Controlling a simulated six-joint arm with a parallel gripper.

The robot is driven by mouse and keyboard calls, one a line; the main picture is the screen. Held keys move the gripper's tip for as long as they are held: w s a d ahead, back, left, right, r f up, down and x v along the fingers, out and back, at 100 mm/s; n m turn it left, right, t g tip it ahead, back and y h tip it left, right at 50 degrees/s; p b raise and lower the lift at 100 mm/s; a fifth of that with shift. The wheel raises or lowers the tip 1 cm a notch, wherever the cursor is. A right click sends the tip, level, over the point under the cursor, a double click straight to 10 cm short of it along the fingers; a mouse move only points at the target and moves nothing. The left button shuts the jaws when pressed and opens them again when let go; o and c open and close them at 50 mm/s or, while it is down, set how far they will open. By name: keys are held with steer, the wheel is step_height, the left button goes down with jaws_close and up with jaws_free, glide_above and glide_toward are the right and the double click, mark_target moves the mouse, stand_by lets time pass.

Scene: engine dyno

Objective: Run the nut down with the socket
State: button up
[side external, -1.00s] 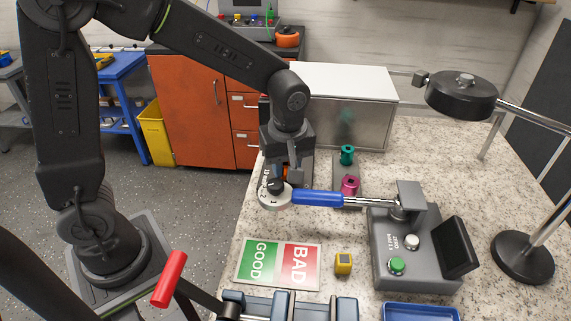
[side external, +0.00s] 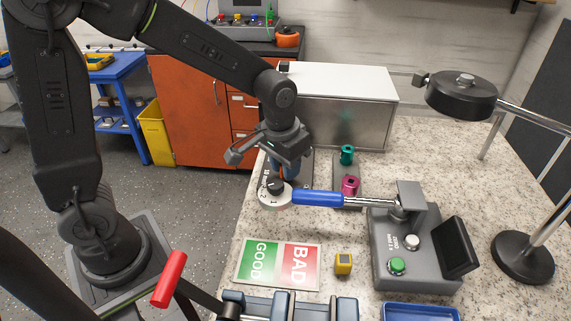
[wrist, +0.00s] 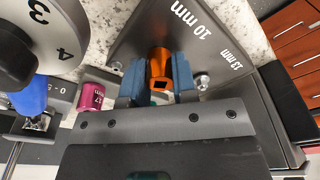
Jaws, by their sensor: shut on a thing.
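My gripper (wrist: 155,85) is shut on an orange socket (wrist: 159,68), with one blue finger on each side of it in the wrist view. The socket is over or at a dark holder plate (wrist: 195,48) marked 10 mm and 13 mm; I cannot tell if it is lifted. In the side view my gripper (side external: 282,168) is behind the dial and mostly hides the orange socket. A magenta socket (side external: 351,185) marked 17 and a teal socket (side external: 347,154) stand to the right. I cannot make out a nut.
A blue-handled wrench (side external: 318,198) with a round numbered dial (side external: 275,198) lies close in front of my gripper, its shaft at a grey button box (side external: 412,260). A yellow block (side external: 343,263) and a GOOD/BAD card (side external: 278,264) lie nearer. A lamp (side external: 522,255) stands right.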

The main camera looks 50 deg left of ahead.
steer(key=shift+d, duration=0.1)
steer(key=o, duration=0.7)
steer(key=n, duration=0.4)
steer(key=shift+n+y, duration=0.3)
steer(key=n, duration=0.3)
steer(key=shift+n, duration=0.3)
steer(key=n, duration=0.4)
steer(key=shift+g+y, duration=0.3)
steer(key=shift+g, duration=0.1)
steer(key=n, duration=0.3)
steer(key=shift+n, duration=0.4)
